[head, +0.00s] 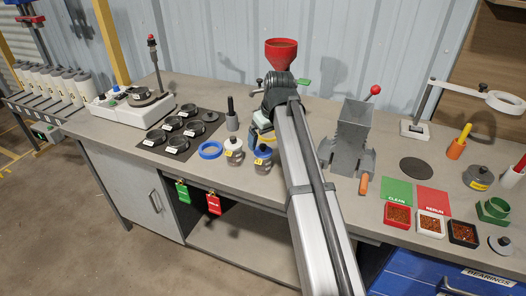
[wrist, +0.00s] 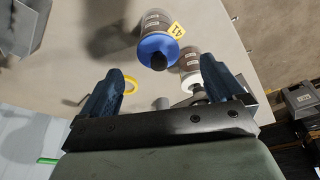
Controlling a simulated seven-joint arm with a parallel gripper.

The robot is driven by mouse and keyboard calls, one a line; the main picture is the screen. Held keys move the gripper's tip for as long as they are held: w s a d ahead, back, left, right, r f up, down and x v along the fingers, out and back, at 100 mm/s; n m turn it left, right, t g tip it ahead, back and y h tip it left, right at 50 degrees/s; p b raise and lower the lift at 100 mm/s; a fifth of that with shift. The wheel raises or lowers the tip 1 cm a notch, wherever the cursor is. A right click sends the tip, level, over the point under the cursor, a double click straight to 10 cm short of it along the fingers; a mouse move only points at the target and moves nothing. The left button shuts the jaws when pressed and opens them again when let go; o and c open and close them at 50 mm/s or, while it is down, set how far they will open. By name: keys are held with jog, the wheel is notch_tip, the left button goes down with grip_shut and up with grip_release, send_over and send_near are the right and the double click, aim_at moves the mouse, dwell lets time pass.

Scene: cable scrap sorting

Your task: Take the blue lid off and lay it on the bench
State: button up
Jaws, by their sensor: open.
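The blue lid (head: 263,151) with a dark knob sits on a clear jar (head: 263,163) with a yellow tag on the bench (head: 300,180). In the wrist view the blue lid (wrist: 152,50) is on its jar (wrist: 156,22), with the knob towards the gripper. My gripper (wrist: 162,72) is open, its two dark blue fingers apart with nothing held between them. The lid lies ahead, roughly between the fingertips in the picture; I see no contact. In the head view my arm hides most of the gripper.
A jar with a pale lid (head: 234,142) stands close to the left of the blue-lidded jar; it also shows in the wrist view (wrist: 192,87). A blue ring (head: 210,150) lies left of it. A yellow ring (wrist: 131,85) is near the left finger. Bare bench lies in front of the jars.

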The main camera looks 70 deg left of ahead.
aim_at(264, 145)
jog(key=shift+a+x, duration=0.15)
jog(key=shift+x, duration=1.15)
jog(key=shift+a+x, duration=0.2)
jog(key=shift+x, duration=1.05)
jog(key=shift+w, duration=0.15)
jog(key=shift+c, duration=0.4)
jog(key=shift+r, duration=0.1)
jog(key=c, duration=1)
jog(key=shift+r, duration=0.1)
